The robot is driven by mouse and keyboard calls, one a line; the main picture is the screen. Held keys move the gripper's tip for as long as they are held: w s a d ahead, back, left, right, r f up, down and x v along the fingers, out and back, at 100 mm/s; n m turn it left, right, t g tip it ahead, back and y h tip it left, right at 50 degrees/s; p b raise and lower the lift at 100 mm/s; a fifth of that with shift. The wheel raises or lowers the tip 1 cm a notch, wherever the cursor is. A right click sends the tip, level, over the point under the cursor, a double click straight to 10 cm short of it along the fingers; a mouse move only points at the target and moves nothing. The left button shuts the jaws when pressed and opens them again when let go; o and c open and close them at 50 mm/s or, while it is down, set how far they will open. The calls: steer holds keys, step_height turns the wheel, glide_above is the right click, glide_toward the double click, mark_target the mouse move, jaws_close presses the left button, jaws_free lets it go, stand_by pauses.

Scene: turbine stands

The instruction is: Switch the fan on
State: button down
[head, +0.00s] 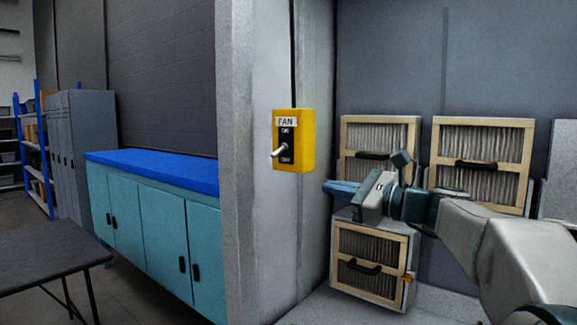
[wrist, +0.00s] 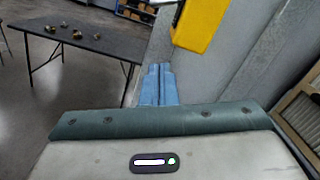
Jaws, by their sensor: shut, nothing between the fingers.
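The yellow fan switch box (head: 294,140) is fixed to the grey wall post, with a FAN label at its top. Its small metal lever (head: 278,152) sticks out from the front and tilts a little downward, toward the lower marking. My gripper (head: 327,186) is to the right of the box and a little lower in the head view, apart from it. Its blue fingers are shut and empty; they also show in the wrist view (wrist: 158,67). There the yellow box (wrist: 200,24) is ahead, at the top right of the fingertips, and its upper part is cut off.
Wood-framed filters (head: 380,133) stand behind my arm, with another (head: 368,264) below. The grey post (head: 256,235) carries the switch. A teal cabinet with a blue top (head: 160,170) and a dark table (head: 45,252) are at left. Space in front of the switch is clear.

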mark_target(288, 163)
steer(key=w+a+r+p, duration=0.1)
steer(key=a, duration=0.2)
steer(key=w+a+r+p, duration=0.1)
steer(key=w+a+p, duration=0.1)
steer(key=a, duration=0.1)
steer(key=w+a+r+p, duration=0.1)
steer(key=w+a, duration=0.1)
steer(key=a, duration=0.1)
steer(key=shift+a+r, duration=0.2)
steer(key=shift+r, duration=0.1)
steer(key=shift+w+a+r, duration=0.1)
steer(key=shift+a+r, duration=0.05)
steer(key=shift+r+p, duration=0.1)
steer(key=shift+p, duration=0.25)
steer(key=shift+m, duration=0.3)
